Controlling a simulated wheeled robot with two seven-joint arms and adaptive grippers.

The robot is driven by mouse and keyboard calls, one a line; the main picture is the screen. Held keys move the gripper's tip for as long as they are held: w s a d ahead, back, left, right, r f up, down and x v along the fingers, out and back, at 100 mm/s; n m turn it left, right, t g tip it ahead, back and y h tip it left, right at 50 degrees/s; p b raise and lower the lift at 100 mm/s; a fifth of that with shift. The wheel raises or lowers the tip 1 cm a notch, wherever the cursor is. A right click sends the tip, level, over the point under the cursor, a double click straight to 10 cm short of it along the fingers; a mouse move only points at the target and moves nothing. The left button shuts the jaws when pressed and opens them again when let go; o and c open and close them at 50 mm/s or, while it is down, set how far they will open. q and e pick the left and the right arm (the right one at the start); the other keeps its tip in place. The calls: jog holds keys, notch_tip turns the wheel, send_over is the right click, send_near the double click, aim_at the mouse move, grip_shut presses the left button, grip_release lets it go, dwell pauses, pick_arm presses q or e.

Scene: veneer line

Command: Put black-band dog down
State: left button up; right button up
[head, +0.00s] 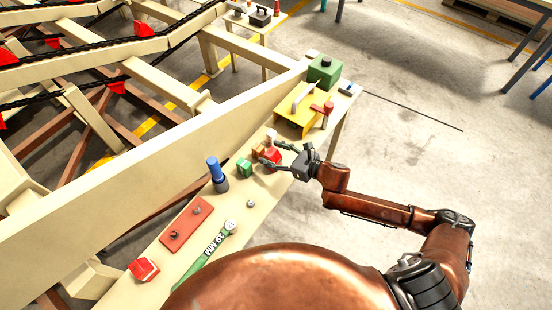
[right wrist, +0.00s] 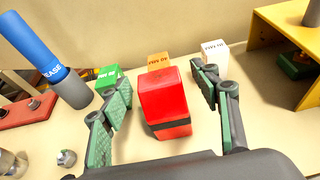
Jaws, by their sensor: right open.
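The black-band dog (right wrist: 168,98) is a red block with a black band near its lower end. In the right wrist view it stands upright between the fingers of my right gripper (right wrist: 165,110), with gaps on both sides. In the head view the red dog (head: 270,155) shows on the bench (head: 262,203), partly hidden by the gripper. My right gripper (head: 276,155) is open around it. Whether its base rests fully on the bench is hard to see. My left gripper is not in view.
Behind the dog stand a green block (right wrist: 107,75), an orange block (right wrist: 159,61) and a white block (right wrist: 215,54). A blue-topped grease tube (head: 217,174) is nearby. A yellow stand (head: 297,117) is farther along.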

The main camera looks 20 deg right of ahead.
jog(key=shift+c, duration=0.7)
grip_shut()
